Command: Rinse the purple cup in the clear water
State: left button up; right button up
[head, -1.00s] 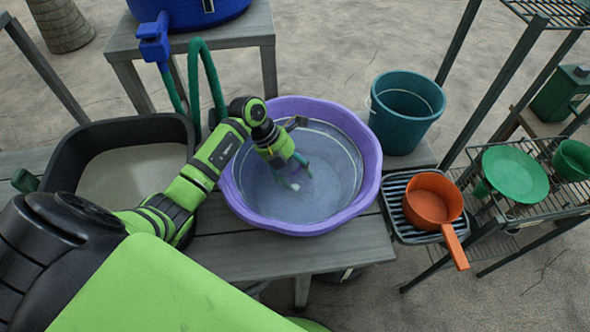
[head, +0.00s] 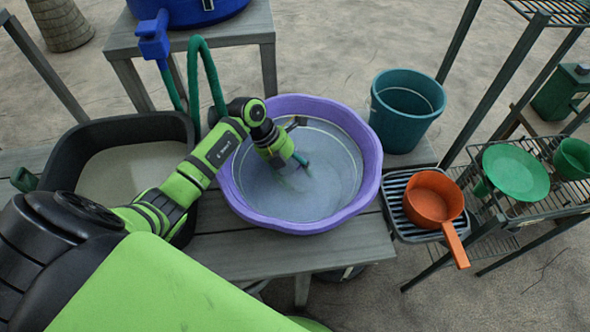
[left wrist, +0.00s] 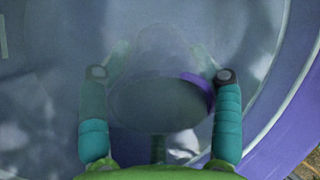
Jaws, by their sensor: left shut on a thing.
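The purple basin (head: 372,185) stands on a wooden bench and holds clear water (head: 320,195). My left gripper (head: 300,163) reaches down into the basin, with its fingertips in or under the water. In the left wrist view the gripper (left wrist: 160,76) has one teal finger on each side of a cup (left wrist: 160,108) and is shut on it. The cup looks pale and blurred through the water, with a purple patch at its right edge. In the head view the cup cannot be made out. My right gripper is in no view.
A black tub (head: 65,165) with cloudy content stands left of the basin. A teal bucket (head: 408,135) and an orange pan (head: 430,208) on a black rack stand to the right. A green plate (head: 515,172) lies on a metal shelf. A green hose (head: 215,70) rises behind the basin.

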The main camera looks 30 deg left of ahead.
pick_arm(q)
jog(key=shift+s+a, duration=0.3)
jog(key=shift+a, duration=0.25)
jog(key=shift+w+d, duration=0.3)
jog(key=shift+d, duration=0.3)
jog(key=shift+w+d, duration=0.3)
jog(key=shift+d, duration=0.3)
jog(key=shift+s+a, duration=0.3)
jog(key=shift+a, duration=0.3)
jog(key=shift+s+a, duration=0.25)
jog(key=shift+a, duration=0.35)
jog(key=shift+w+d, duration=0.3)
jog(key=shift+d, duration=0.3)
jog(key=shift+w+d, duration=0.25)
jog(key=shift+d, duration=0.35)
jog(key=shift+s+a, duration=0.3)
jog(key=shift+a, duration=0.3)
jog(key=shift+s+a, duration=0.25)
jog(key=shift+a, duration=0.3)
jog(key=shift+w+d, duration=0.3)
jog(key=shift+d, duration=0.3)
